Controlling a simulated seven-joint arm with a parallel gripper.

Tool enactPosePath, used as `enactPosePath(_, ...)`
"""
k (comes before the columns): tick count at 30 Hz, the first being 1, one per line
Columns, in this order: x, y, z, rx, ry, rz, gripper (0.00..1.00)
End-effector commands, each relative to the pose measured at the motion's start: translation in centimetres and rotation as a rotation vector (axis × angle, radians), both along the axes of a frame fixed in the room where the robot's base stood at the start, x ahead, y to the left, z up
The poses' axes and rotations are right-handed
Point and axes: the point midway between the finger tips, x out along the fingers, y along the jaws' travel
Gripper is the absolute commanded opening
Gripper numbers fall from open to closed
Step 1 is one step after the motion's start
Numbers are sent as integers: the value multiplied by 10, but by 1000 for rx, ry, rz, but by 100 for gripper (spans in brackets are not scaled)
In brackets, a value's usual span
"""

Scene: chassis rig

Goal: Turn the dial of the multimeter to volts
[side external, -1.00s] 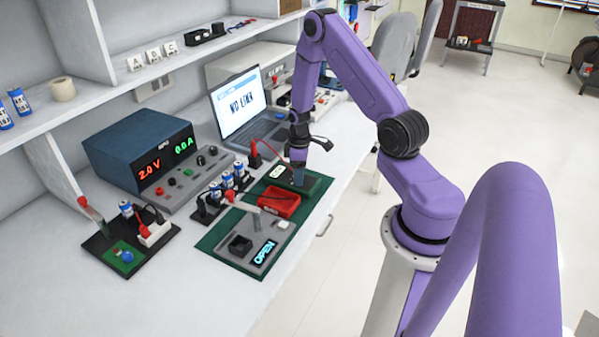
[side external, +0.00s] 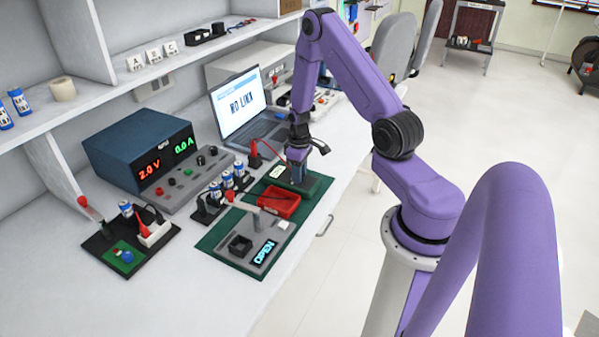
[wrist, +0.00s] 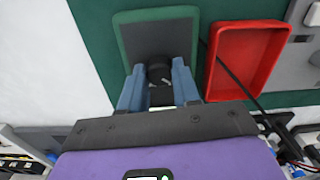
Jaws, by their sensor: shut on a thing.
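The multimeter, a dark grey-faced block with a green rim (wrist: 127,38), lies on the bench; in the side view its green body (side external: 318,186) is partly behind my gripper. Its black round dial (wrist: 159,74) sits between my fingers. My gripper (wrist: 158,88) is shut on the dial, with one blue-grey finger on each side. In the side view my gripper (side external: 297,180) points down at the multimeter. The dial's pointer and markings are too small or hidden to read.
A red tray (wrist: 247,55) lies close beside the multimeter, with a dark cable across it. A grey unit showing OPEN (side external: 265,252) is nearer the camera. A laptop (side external: 240,105) and a blue power supply (side external: 135,145) stand behind. The bench's front edge is close on the right.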

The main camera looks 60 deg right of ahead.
Motion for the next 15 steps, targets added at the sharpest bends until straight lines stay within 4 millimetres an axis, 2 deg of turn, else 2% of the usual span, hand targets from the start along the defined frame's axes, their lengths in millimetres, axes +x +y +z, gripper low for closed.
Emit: enactPosePath(15, 0, 0, 0, 0, -1, -384, 1)
